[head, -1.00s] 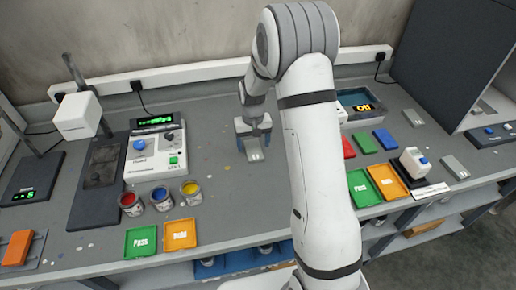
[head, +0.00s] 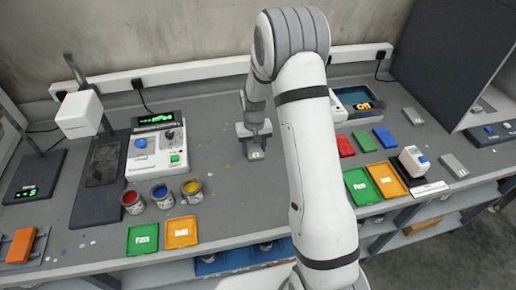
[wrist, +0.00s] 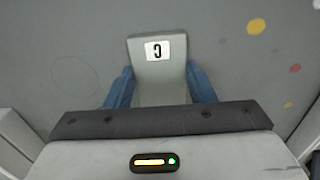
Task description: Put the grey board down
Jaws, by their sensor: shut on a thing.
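My gripper (head: 256,145) is low over the middle of the grey bench top (head: 225,185), in the open area right of the mill controls. It is shut on the grey board (head: 257,155), a small flat piece. In the wrist view the grey board (wrist: 158,80) sits between the two blue fingers, with a white label marked like a "C" facing the camera. Its near end is hidden by the gripper body. I cannot tell whether the board touches the bench.
Paint cups (head: 161,196) and green (head: 142,239) and orange (head: 181,232) trays are at front left. Red (head: 345,145), blue (head: 384,138) and other grey boards (head: 454,166) lie right. The bench around my gripper is clear except for paint spots.

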